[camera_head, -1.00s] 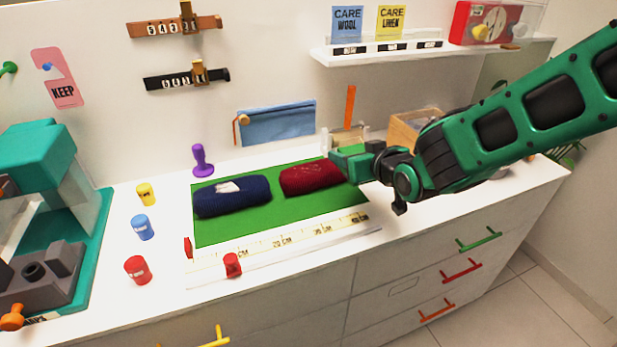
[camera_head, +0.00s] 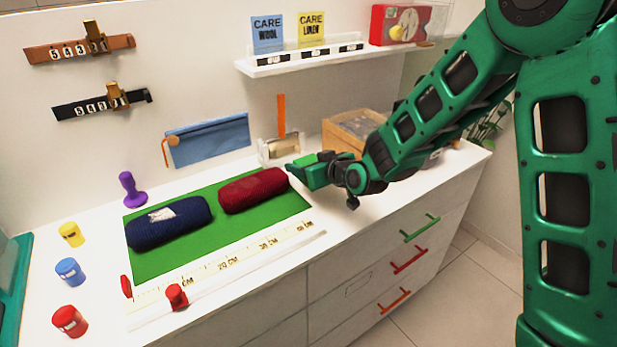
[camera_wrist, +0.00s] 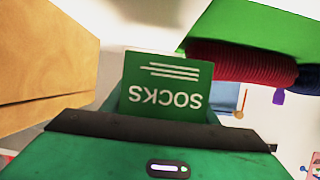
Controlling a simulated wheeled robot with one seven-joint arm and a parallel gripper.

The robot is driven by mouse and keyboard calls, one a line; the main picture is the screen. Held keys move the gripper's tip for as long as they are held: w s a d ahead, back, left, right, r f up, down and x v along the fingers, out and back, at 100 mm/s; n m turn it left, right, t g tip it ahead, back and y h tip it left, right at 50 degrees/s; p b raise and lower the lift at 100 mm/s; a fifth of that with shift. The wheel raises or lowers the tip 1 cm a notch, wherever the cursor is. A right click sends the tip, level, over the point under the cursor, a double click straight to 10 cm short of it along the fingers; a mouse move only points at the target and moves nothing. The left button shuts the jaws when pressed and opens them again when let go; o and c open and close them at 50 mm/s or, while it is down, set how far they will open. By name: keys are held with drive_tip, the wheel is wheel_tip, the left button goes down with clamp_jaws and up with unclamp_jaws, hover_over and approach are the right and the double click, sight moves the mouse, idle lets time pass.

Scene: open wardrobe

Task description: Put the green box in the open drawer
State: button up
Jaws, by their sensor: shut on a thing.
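The green box (camera_wrist: 168,85), marked SOCKS, is held in my gripper in the wrist view, its lettering upside down. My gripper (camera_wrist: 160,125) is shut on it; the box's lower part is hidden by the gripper. In the head view my gripper (camera_head: 308,172) is above the white counter, just right of the red roll (camera_head: 253,190). The dresser front shows drawers with a green handle (camera_head: 420,229), a red handle (camera_head: 409,260) and an orange handle (camera_head: 394,301). These drawers look closed; no open drawer shows.
A green mat (camera_head: 165,265) carries the red roll and a navy roll (camera_head: 169,223). A ruler (camera_head: 225,264) lies in front. A wooden crate (camera_head: 352,133) stands behind my gripper. Small coloured weights (camera_head: 68,271) stand at left. A shelf (camera_head: 300,61) is above. Floor is clear at right.

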drive_tip(key=shift+w+d+f, duration=0.25)
drive_tip(key=shift+w+f, duration=0.1)
drive_tip(key=shift+w, duration=0.1)
drive_tip(key=shift+w+d+f, duration=0.25)
drive_tip(key=shift+w+f, duration=0.05)
drive_tip(key=shift+w, duration=0.15)
drive_tip(key=shift+f, duration=1.95)
drive_tip(key=o, duration=0.8)
drive_tip(key=shift+o, duration=0.2)
